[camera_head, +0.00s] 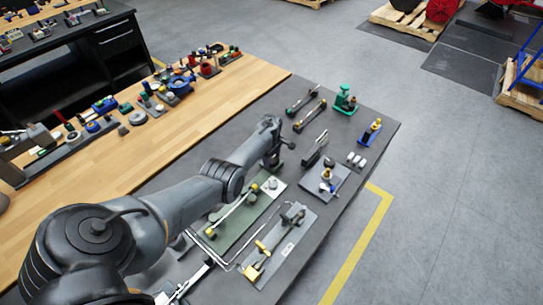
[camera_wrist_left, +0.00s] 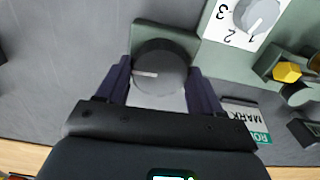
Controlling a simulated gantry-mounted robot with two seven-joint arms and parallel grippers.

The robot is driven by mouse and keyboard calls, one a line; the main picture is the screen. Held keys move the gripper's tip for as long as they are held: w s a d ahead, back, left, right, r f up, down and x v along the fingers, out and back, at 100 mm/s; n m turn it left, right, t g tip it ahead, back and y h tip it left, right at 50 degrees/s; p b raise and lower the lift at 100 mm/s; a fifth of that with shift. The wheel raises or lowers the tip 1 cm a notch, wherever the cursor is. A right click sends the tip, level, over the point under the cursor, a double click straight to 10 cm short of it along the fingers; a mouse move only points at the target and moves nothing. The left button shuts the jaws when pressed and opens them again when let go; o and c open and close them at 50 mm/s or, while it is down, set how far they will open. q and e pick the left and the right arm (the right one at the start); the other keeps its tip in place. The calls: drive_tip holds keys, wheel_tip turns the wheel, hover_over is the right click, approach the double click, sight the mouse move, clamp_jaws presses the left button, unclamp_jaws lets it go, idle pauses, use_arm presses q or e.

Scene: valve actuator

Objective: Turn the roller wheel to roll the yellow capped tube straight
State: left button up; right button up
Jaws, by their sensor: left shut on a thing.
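In the head view the yellow capped tube (camera_head: 234,207) lies slantwise along a green plate (camera_head: 228,237), with a yellow cap near each end. In the left wrist view a yellow hexagonal cap (camera_wrist_left: 287,72) shows at the right edge. The roller wheel (camera_wrist_left: 160,66) is a dark round knob with a white line, on a green base. My left gripper (camera_wrist_left: 160,88) is shut on it, one finger on each side. In the head view my left gripper (camera_head: 273,163) is at the far end of the green plate and the wheel is hidden there. My right gripper is not in view.
A grey dial (camera_wrist_left: 257,14) on a white numbered plate sits close beside the wheel. A grey plate with a yellow-handled fixture (camera_head: 262,247) lies right of the green plate. Small fixtures, such as a green one (camera_head: 345,98), stand further back. The wooden bench (camera_head: 190,110) at left holds several parts.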

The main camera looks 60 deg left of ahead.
use_arm(q)
drive_tip(key=m, duration=0.5)
drive_tip(key=shift+r+m+p, duration=0.1)
drive_tip(key=shift+m+p, duration=0.2)
drive_tip(key=m, duration=1.6)
drive_tip(key=shift+b, duration=0.35)
drive_tip(key=m+b, duration=0.1)
drive_tip(key=m, duration=0.4)
drive_tip(key=shift+m+b, duration=0.3)
drive_tip(key=shift+m, duration=0.1)
drive_tip(key=m+b, duration=0.2)
drive_tip(key=m, duration=0.2)
drive_tip(key=m+b, duration=0.1)
drive_tip(key=m, duration=0.2)
drive_tip(key=m+b, duration=0.2)
drive_tip(key=shift+f+m, duration=0.2)
drive_tip(key=shift+m, duration=0.2)
drive_tip(key=shift+r+m+b, duration=0.1)
drive_tip(key=shift+m+b, duration=1.3)
drive_tip(key=shift+m, duration=1.1)
